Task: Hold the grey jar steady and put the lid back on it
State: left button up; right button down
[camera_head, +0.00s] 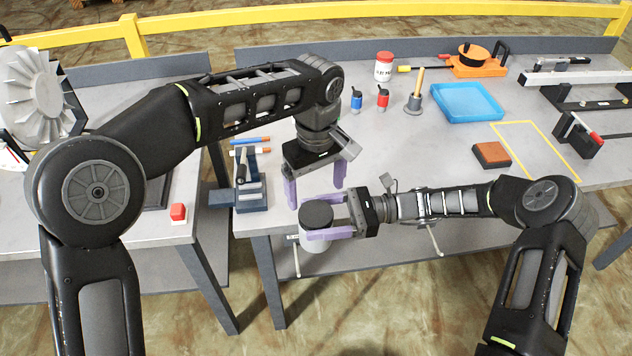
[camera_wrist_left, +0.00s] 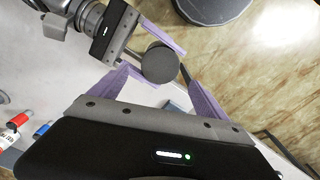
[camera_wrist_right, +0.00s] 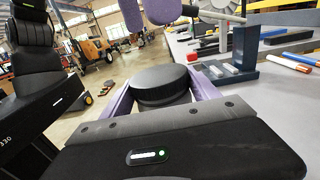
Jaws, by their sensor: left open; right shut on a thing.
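The grey jar (camera_head: 314,245) is upright at the table's front edge, between the fingers of my right gripper (camera_head: 314,218), which is shut on it. The dark round lid (camera_head: 317,213) sits on top of the jar; whether it is fastened cannot be told. The lid's ridged rim shows in the right wrist view (camera_wrist_right: 160,86), and its flat top shows in the left wrist view (camera_wrist_left: 160,63). My left gripper (camera_head: 315,189) is open and empty, pointing down just above the lid, its fingers apart from it. The jar's lower body is hidden in both wrist views.
A blue-grey stand (camera_head: 250,190) with pens behind it is left of the jar. The table's middle is mostly clear.

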aim_at(317, 212)
pick_arm(q)
notch_tip(317, 212, down, 7)
jog(key=shift+r, duration=0.15)
dwell(0.4)
jog(key=c, duration=1.5)
jog(key=m, duration=0.5)
jog(key=shift+m, duration=0.4)
jog(key=m, duration=0.4)
jog(key=shift+d, duration=0.1)
